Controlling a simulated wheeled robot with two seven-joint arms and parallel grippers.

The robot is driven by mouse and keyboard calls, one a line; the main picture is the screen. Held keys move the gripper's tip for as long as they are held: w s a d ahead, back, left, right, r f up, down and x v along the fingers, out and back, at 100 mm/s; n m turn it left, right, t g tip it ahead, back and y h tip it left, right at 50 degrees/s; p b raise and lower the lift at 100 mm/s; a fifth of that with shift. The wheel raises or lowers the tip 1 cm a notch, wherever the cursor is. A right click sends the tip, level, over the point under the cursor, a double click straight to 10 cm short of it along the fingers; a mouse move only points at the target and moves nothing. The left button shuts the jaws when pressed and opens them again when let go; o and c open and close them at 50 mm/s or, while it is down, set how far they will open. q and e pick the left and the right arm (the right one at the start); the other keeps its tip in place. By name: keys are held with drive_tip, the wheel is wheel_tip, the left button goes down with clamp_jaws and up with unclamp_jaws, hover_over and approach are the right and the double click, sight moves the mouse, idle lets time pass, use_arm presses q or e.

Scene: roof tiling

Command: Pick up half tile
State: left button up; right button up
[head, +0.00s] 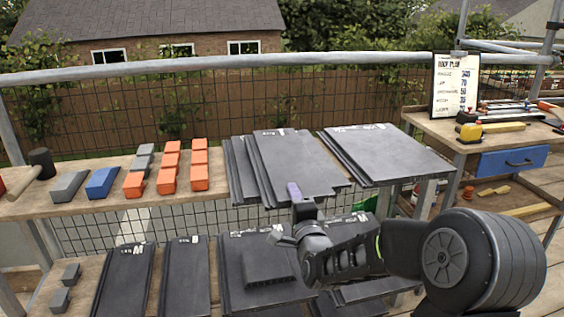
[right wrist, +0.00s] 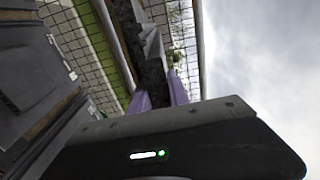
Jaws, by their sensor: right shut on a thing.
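Dark grey tiles (head: 290,155) lie overlapped in a stack at the middle of the upper bench, with chalk marks along their far edge that I cannot read clearly. My right gripper (head: 294,193) is at the near edge of this stack, its purple fingertips up against it. In the right wrist view its purple fingers (right wrist: 159,97) are shut on a dark, rough-edged piece (right wrist: 150,65), which seems to be a tile edge. Which tile it is, and whether it is a half tile, I cannot tell. Narrower dark tiles (head: 185,275) lie on the lower shelf. My left gripper is out of view.
A wide tile (head: 385,152) lies right of the stack. Orange blocks (head: 200,177), a blue block (head: 102,183), a grey block (head: 69,186) and a mallet (head: 42,163) sit at left. A mesh fence (head: 230,110) stands behind.

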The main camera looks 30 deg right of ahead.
clamp_jaws()
idle(0.6)
drive_tip(key=shift+r, duration=0.15)
wheel_tip(320, 180, up, 10)
drive_tip(key=p, duration=0.2)
drive_tip(key=shift+p, duration=0.4)
idle(0.6)
